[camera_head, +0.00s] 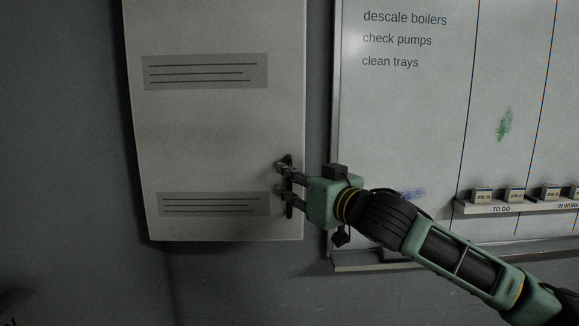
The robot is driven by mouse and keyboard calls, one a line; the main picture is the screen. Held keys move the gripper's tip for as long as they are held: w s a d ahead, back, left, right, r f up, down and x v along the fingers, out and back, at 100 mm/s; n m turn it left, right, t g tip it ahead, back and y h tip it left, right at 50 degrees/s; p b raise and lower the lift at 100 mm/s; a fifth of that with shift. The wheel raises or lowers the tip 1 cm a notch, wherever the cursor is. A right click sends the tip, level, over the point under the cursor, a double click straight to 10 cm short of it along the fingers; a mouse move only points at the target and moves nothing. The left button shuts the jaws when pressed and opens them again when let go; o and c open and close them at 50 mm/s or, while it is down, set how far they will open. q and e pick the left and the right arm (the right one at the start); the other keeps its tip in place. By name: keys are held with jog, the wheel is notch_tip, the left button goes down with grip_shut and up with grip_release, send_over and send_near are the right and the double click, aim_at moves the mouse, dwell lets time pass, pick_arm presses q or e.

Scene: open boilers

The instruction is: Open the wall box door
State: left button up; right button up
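The wall box (215,120) is a pale grey cabinet on the wall, left of centre, its door flat and shut as far as I can see. A dark handle (289,210) runs upright near the door's right edge. My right gripper (281,180) is at the handle, with one finger above and one below its middle. The fingers are spread apart. I cannot tell whether they touch the handle. My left gripper is not in view.
A whiteboard (400,120) with written lines hangs right of the box, behind my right arm. A ledge (480,209) on it holds several small cards or blocks. The wall left of the box (60,130) is bare.

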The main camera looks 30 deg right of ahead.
jog(key=shift+w+a, duration=0.15)
jog(key=shift+w, duration=0.35)
grip_shut()
